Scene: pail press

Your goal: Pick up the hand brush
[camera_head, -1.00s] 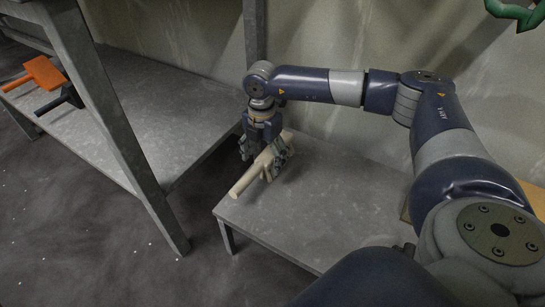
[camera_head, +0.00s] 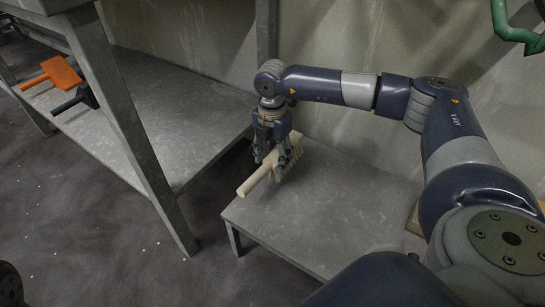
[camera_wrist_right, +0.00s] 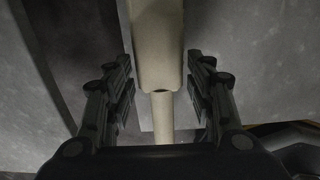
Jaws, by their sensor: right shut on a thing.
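The hand brush (camera_head: 260,180) is pale beige, with a round handle pointing down-left and a wider head at the upper right. It is at the left end of the low grey table (camera_head: 330,215). My right gripper (camera_head: 275,158) comes down on it from above and is shut on it near where the handle meets the head. In the right wrist view the brush (camera_wrist_right: 157,50) runs lengthwise between the two dark fingers (camera_wrist_right: 160,100). I cannot tell whether it touches the tabletop. My left gripper is not in view.
A grey shelf unit (camera_head: 165,110) with an upright leg (camera_head: 135,130) stands to the left, across a gap. An orange tool (camera_head: 62,74) and a black tool (camera_head: 75,98) lie on it. A green object (camera_head: 515,30) is at the top right. The low table's front is clear.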

